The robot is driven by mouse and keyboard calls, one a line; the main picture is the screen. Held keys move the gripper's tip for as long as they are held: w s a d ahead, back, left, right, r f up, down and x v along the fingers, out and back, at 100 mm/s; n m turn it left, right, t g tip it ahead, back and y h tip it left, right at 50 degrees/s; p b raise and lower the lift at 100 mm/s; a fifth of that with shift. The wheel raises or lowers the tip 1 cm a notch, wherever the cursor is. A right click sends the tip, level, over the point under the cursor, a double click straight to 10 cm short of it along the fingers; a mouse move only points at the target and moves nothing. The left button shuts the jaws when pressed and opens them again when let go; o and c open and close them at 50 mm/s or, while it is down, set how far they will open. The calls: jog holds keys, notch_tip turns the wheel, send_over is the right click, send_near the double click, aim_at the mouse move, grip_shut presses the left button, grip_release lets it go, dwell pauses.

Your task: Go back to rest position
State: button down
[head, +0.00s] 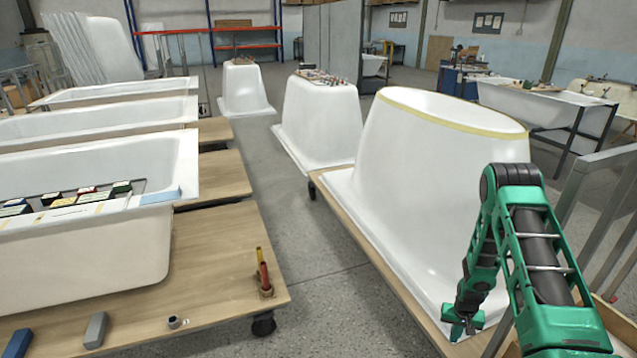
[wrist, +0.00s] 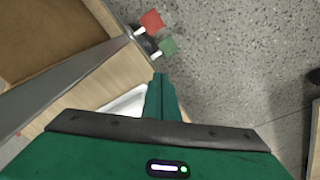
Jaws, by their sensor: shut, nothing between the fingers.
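My green arm comes in from the right of the head view and bends down so that my gripper (head: 460,326) hangs low by the flange of the nearest upturned white bathtub shell (head: 430,160). In the wrist view my gripper (wrist: 160,96) shows as green fingers pressed together, pointing up the picture. The fingers are shut with nothing between them. Whether the fingertips touch the flange or the board below it cannot be told.
In the wrist view a red block (wrist: 151,21) and a green block (wrist: 167,46) on white stems stick out beside a grey metal bar (wrist: 70,75). A wooden trolley (head: 235,240) with bathtubs stands at left. Concrete floor (head: 330,290) between is free.

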jog(key=s+r, duration=0.3)
jog(key=r, duration=0.9)
jog(key=s+d+r, duration=0.1)
jog(key=s+r, duration=0.2)
jog(key=r, duration=0.9)
jog(key=s+r, duration=0.3)
jog(key=r, duration=0.9)
jog(key=s+a+r, duration=0.2)
jog(key=s+r, duration=0.3)
jog(key=s, duration=0.4)
jog(key=s+a+r+m, duration=0.1)
jog(key=s+a+r, duration=0.2)
jog(key=s+r, duration=0.3)
jog(key=s+a+r+m+y, duration=0.1)
jog(key=s+a+r, duration=0.2)
jog(key=s, duration=0.9)
notch_tip(320, 180, up, 3)
jog(key=shift+s+f+g, duration=0.2)
jog(key=shift+s+g, duration=0.05)
jog(key=shift+g, duration=0.15)
jog(key=shift+a, duration=0.15)
